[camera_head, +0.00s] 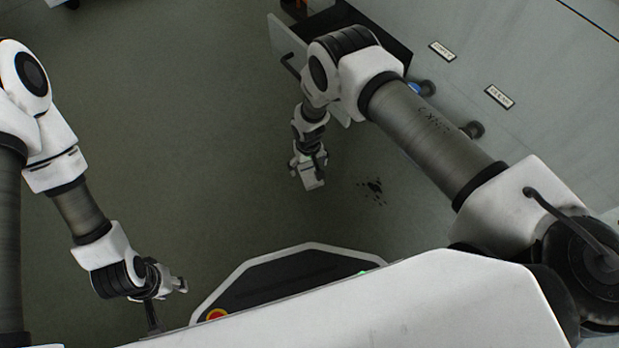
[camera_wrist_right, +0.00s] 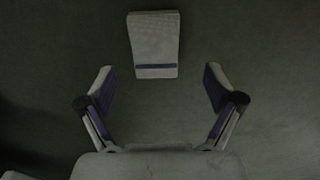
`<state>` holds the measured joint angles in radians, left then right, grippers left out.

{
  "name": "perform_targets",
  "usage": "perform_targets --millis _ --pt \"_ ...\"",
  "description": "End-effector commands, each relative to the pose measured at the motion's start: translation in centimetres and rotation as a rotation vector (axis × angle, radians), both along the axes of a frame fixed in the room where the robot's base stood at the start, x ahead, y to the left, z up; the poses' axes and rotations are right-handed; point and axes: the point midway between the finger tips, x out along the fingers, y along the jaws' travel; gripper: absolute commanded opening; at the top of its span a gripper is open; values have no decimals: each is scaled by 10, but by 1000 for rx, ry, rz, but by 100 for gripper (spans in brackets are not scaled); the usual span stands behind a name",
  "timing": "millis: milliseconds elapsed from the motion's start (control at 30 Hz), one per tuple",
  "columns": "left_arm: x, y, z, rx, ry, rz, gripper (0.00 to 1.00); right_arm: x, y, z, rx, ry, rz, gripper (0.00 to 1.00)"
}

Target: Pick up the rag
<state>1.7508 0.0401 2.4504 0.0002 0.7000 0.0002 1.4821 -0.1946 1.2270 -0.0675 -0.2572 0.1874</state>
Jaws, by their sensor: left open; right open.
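The rag (camera_wrist_right: 154,48) is a folded, off-white cloth with a dark blue stripe near its lower edge. In the right wrist view it lies flat on the floor at top centre, just beyond the fingertips. My right gripper (camera_wrist_right: 158,78) is open and empty, its two fingers spread on either side of the rag's line. In the head view the rag (camera_head: 312,179) shows as a small pale patch right by my right gripper (camera_head: 309,163). My left gripper (camera_head: 171,291) is open and empty at lower left, well apart from the rag.
Dark spots (camera_head: 373,191) mark the floor right of the rag. A grey cabinet (camera_head: 480,60) with labels and knobs stands at the upper right. An open panel (camera_head: 287,47) with a handle and a dark opening are beside it. The floor left of the rag is clear.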

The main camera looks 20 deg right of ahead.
Motion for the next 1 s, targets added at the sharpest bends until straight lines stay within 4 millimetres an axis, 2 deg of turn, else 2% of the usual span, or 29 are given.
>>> perform_targets --millis 233,300,500,533,667,700,1000 --pt "2 1 -36 1 -4 6 41 0 -6 -47 0 0 -1 92" --pt "2 1 -38 1 -5 8 41 0 -6 -52 0 0 -1 92" --pt "2 1 -35 1 -6 8 41 0 -6 -49 0 0 0 92" --pt "2 1 -35 1 -6 8 41 0 -6 -49 0 0 0 85" --pt "2 1 -35 1 -5 8 41 0 -6 -49 0 0 -1 39" --pt "2 1 -35 1 -5 8 41 0 -6 -49 0 0 -1 33" --pt "2 1 -34 1 -5 8 41 0 -6 -49 0 0 -1 32"
